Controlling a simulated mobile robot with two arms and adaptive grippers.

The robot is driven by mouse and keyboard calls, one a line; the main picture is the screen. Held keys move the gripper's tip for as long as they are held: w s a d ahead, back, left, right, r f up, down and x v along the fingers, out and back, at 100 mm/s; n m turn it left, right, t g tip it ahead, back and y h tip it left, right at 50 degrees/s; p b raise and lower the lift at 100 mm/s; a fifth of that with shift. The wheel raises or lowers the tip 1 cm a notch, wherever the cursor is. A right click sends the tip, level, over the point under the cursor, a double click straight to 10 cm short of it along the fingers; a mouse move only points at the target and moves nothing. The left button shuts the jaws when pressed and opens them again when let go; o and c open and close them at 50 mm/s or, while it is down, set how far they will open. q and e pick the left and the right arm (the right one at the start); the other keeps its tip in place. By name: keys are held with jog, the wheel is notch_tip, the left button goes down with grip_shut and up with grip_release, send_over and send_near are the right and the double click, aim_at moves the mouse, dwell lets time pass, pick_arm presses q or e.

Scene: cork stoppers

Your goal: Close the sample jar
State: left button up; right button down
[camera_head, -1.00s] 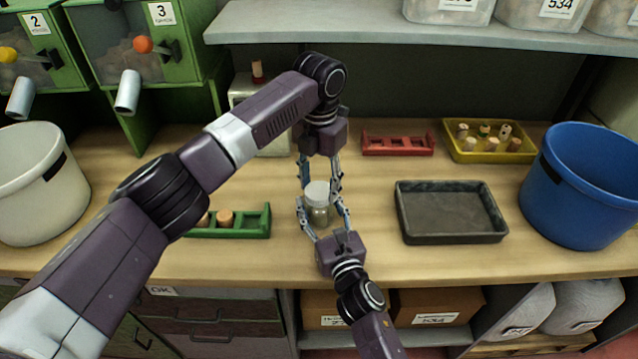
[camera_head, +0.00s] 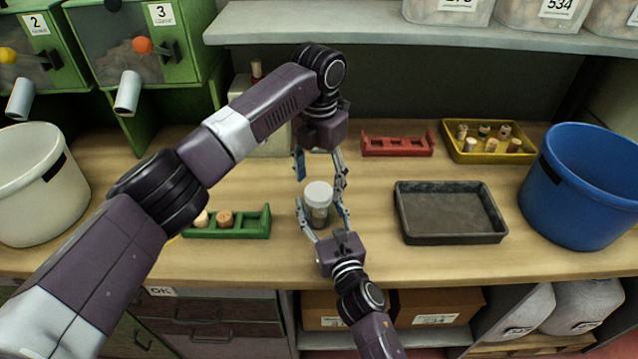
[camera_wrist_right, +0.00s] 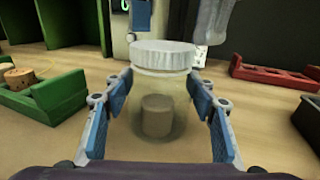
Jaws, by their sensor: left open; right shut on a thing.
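The sample jar (camera_head: 318,214) is a clear glass jar standing upright on the bench. Its white lid (camera_head: 319,188) sits level on top, also seen in the right wrist view (camera_wrist_right: 163,55). A brown cork stopper (camera_wrist_right: 157,116) shows inside the jar. My right gripper (camera_head: 322,212) is shut on the jar body from the front, one blue-padded finger on each side. My left gripper (camera_head: 320,172) comes down from behind, open, its fingers spread above and just behind the lid. It appears clear of the lid.
A green rack (camera_head: 240,228) with corks is left of the jar. A dark grey tray (camera_head: 450,236) is to the right. A red rack (camera_head: 398,147) and a yellow tray (camera_head: 487,155) of corks lie behind. A white bucket (camera_head: 35,195) and a blue bucket (camera_head: 580,195) flank the bench.

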pick_arm(q)
jog(key=shift+r, duration=1.45)
jog(key=shift+c, duration=0.4)
